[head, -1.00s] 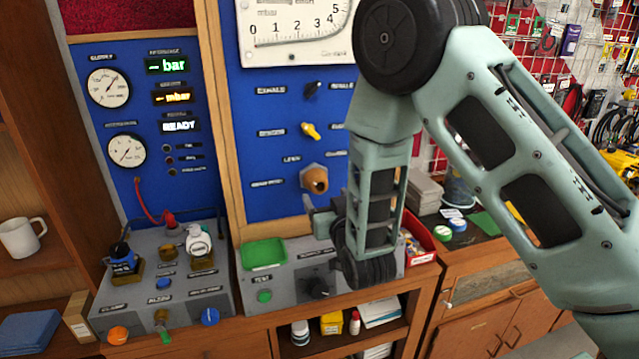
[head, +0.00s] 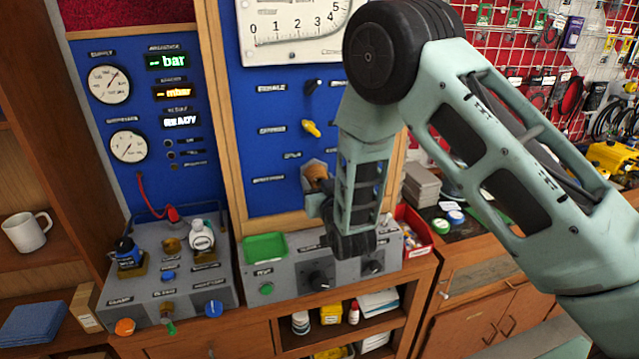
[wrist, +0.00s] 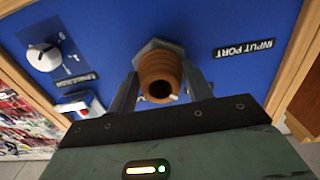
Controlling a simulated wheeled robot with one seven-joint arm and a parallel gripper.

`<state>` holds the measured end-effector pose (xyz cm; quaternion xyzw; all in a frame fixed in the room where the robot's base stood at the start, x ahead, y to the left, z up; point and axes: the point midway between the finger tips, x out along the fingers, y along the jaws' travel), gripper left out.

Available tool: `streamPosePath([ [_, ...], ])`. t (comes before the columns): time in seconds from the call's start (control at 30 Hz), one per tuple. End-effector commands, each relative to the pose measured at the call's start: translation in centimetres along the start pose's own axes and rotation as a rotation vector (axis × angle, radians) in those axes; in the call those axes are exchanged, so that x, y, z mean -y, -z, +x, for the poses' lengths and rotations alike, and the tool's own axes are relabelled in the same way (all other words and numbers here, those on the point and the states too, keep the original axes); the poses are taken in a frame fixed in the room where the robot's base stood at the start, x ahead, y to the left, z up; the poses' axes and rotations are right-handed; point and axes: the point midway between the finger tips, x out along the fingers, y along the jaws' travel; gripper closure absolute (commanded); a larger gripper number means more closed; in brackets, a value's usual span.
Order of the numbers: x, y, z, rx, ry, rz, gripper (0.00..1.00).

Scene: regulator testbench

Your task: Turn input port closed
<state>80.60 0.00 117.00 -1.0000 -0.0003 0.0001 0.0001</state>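The input port is a brass-coloured fitting with a hex base on the blue panel. In the head view the input port (head: 315,171) is partly covered by my gripper (head: 317,196). In the wrist view the input port (wrist: 161,72) sits between the two fingers of my gripper (wrist: 160,85), its round opening facing the camera. The fingers are apart, one on each side of it. They look open, with narrow gaps; contact cannot be made out. The "INPUT PORT" label (wrist: 243,48) appears upside down on the panel beside it.
A yellow knob (head: 311,129) and a black knob (head: 313,85) sit above the port. Below is a grey console (head: 290,271) with a green tray (head: 265,247). A red bin (head: 413,228) stands to the right. Wooden framing borders the panel.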

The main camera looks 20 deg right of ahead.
Motion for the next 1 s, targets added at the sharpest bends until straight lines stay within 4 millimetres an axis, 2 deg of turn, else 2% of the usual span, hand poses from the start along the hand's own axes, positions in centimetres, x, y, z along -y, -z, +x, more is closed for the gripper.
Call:
streamPosePath([
  [0.23,-0.06,-0.21,-0.01,0.000,-0.002,0.025,0.72],
  [0.43,-0.09,-0.49,-0.01,-0.003,-0.002,0.114,0.72],
  [1.0,0.02,-0.77,-0.05,-0.004,-0.002,0.624,0.72],
])
